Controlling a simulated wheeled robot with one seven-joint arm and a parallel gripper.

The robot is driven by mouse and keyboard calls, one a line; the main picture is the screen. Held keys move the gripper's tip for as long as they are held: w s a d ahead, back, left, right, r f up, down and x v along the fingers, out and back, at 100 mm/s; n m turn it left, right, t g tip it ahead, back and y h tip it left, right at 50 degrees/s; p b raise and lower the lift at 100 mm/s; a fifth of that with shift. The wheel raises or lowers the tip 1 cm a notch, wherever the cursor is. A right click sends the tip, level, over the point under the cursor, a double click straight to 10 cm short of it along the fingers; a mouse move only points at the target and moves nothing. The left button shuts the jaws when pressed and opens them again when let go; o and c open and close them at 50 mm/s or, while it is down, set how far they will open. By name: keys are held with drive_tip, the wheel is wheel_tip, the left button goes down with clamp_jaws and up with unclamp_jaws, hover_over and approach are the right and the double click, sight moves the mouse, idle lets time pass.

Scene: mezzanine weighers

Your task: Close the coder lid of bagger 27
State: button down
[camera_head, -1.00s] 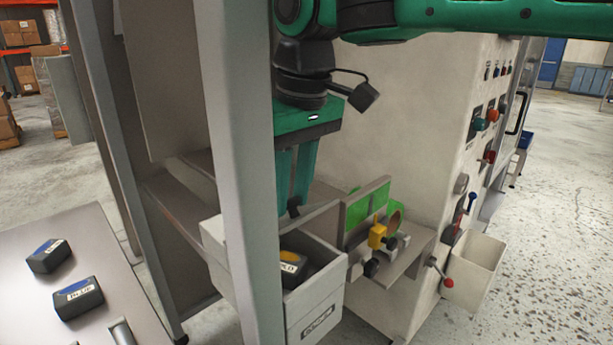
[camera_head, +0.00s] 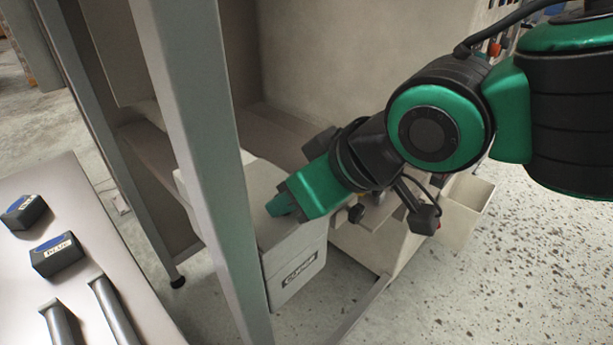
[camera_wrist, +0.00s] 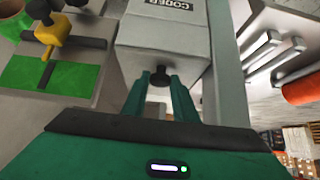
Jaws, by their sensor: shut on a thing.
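The coder of bagger 27 is a pale box with a "CODER" label (camera_head: 299,268) on its front, standing behind a grey post in the head view. Its lid (camera_wrist: 165,42) lies across the top of the box, and the inside no longer shows. Whether it sits fully flush I cannot tell. A black knob (camera_wrist: 159,80) on the lid is between the fingers of my gripper (camera_wrist: 160,76) in the wrist view. My gripper is shut on this knob. In the head view, my gripper (camera_head: 280,204) reaches down to the box top from the right.
A grey post (camera_head: 205,150) stands right in front of the box. A table at left holds two dark cartridges (camera_head: 57,254) and grey bars (camera_head: 112,308). A yellow clamp (camera_wrist: 50,32) and green plates (camera_wrist: 45,75) are beside the box. A pale bin (camera_head: 467,205) hangs at right.

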drive_tip(key=shift+w+d+f, duration=0.1)
drive_tip(key=shift+d+f, duration=0.2)
drive_tip(key=shift+f, duration=0.1)
drive_tip(key=c, duration=1.4)
unclamp_jaws()
drive_tip(key=shift+c, duration=0.2)
drive_tip(key=shift+a+r, duration=0.1)
drive_tip(key=shift+r, duration=0.25)
drive_tip(key=v, duration=1)
drive_tip(key=shift+d, duration=0.25)
